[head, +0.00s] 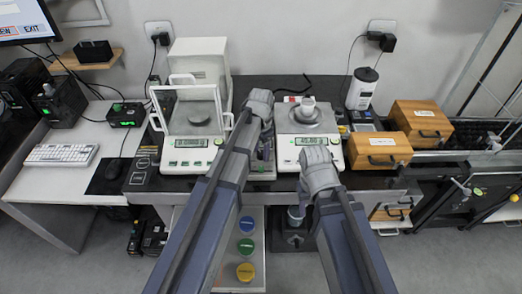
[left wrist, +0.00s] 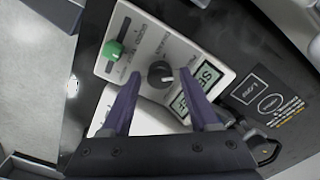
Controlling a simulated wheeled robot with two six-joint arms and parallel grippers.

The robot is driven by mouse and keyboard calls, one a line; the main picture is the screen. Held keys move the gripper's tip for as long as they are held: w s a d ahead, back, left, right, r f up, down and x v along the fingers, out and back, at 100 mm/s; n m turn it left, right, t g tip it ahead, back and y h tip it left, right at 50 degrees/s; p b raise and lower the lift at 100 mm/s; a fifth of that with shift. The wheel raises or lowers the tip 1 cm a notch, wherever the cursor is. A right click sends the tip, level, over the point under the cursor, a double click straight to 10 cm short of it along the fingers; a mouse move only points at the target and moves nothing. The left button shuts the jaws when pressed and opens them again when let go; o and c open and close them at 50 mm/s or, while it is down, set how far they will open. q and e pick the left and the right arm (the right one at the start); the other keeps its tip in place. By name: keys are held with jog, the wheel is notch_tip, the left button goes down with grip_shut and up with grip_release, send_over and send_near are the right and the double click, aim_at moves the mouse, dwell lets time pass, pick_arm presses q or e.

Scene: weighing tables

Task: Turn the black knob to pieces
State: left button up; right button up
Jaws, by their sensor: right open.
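The black knob (left wrist: 160,74) sits on a pale control panel (left wrist: 135,58) in the left wrist view, with a white pointer mark on it. A green knob (left wrist: 113,50) is on the same panel, and a display (left wrist: 205,76) lies beside the black knob. My left gripper (left wrist: 160,82) is open, with one purple finger on each side of the black knob; I cannot tell whether they touch it. In the head view my left gripper (head: 265,150) hangs between the two scales and hides most of the panel. My right gripper (head: 297,213) is open and empty, low at the table's front edge.
A scale with a glass shield (head: 186,155) stands left of my left gripper. Wooden boxes (head: 380,150) are further right. A keyboard (head: 62,153) lies on the white desk.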

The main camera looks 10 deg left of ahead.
aim_at(261, 152)
pick_arm(q)
jog(key=shift+o, duration=0.3)
notch_tip(261, 152, up, 8)
jog(key=p, duration=0.8)
jog(key=shift+f, duration=0.1)
jog(key=s+d+n, duration=0.2)
jog(key=s+d, duration=0.1)
jog(key=s, duration=0.7)
jog(key=s+d+n+y, duration=0.1)
jog(key=s+d+n, duration=0.1)
jog(key=s, duration=0.7)
jog(key=shift+s+d+n, duration=0.4)
jog(key=shift+d, duration=0.5)
